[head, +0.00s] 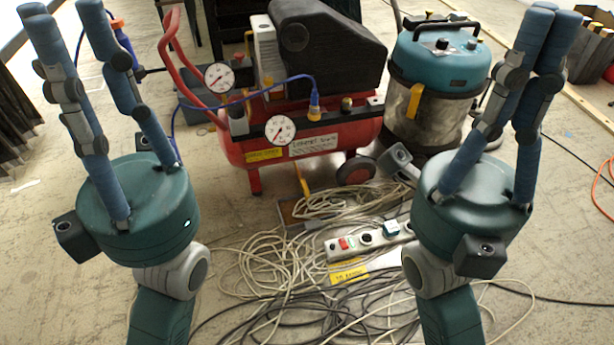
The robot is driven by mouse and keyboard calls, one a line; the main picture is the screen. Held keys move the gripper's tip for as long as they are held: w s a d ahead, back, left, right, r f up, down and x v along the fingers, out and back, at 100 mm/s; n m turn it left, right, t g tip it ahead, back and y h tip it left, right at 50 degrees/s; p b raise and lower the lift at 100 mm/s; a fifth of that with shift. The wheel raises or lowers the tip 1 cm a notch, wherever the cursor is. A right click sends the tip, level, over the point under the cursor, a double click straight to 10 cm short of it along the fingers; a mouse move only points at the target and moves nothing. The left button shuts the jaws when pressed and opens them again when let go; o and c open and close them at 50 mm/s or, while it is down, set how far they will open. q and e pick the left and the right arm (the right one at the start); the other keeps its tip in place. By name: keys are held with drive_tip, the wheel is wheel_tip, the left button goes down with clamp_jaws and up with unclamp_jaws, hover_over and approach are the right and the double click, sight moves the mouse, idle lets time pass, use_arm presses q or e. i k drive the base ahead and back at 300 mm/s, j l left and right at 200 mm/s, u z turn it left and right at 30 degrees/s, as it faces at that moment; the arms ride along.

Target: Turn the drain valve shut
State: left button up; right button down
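A red air compressor (290,150) stands on the floor in the middle of the head view, with two round white gauges and a black motor cover. A small yellow-orange lever (302,180) hangs under its tank and looks like the drain valve; its exact turn is too small to tell. My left gripper (64,10) is at the left, its fingers apart, open and empty, clear of the compressor. My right gripper (553,14) is at the right, its fingertips together with nothing seen between them, in front of the vacuum's right side.
A teal shop vacuum (440,75) stands right of the compressor. Tangled cables (270,270) and a power strip (370,240) lie in front of it. A blue hose (235,100) runs from the compressor's fitting. An orange cable (598,190) lies at the far right.

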sight(303, 182)
drive_tip(key=i, duration=0.5)
drive_tip(key=i+j+z, duration=0.1)
drive_tip(key=i, duration=0.4)
